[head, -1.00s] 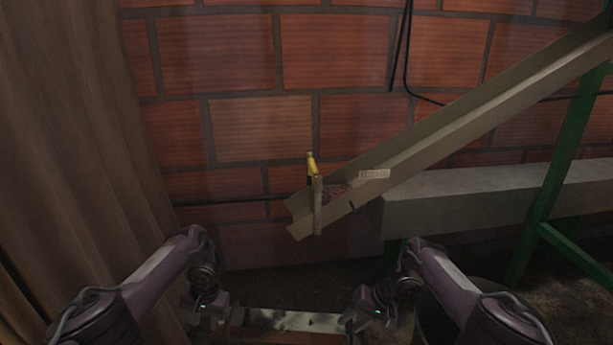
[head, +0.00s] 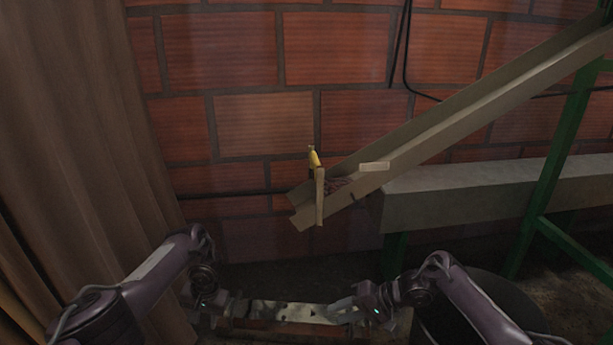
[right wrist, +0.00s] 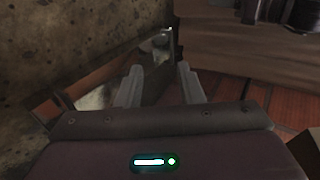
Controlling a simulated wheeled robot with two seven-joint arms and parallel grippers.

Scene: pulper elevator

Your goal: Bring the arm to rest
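Both my arms reach down to a shallow box with a brown front wall (head: 290,327) and a pale, mottled inside, low in the head view. My left gripper (head: 224,308) is at the box's left end; its fingers are too dark and small to tell whether it is open or shut. My right gripper (head: 348,307) is at the right end. In the right wrist view the right gripper (right wrist: 160,82) has its two grey fingers spread apart. A box edge shows beyond and between them; I cannot tell if they touch it.
A sloping metal chute (head: 470,113) comes down from the upper right, with a gate and yellow handle (head: 314,158) near its low end. A concrete ledge (head: 450,203) and green posts (head: 549,165) stand at right, a brown curtain (head: 80,110) at left, a brick wall behind.

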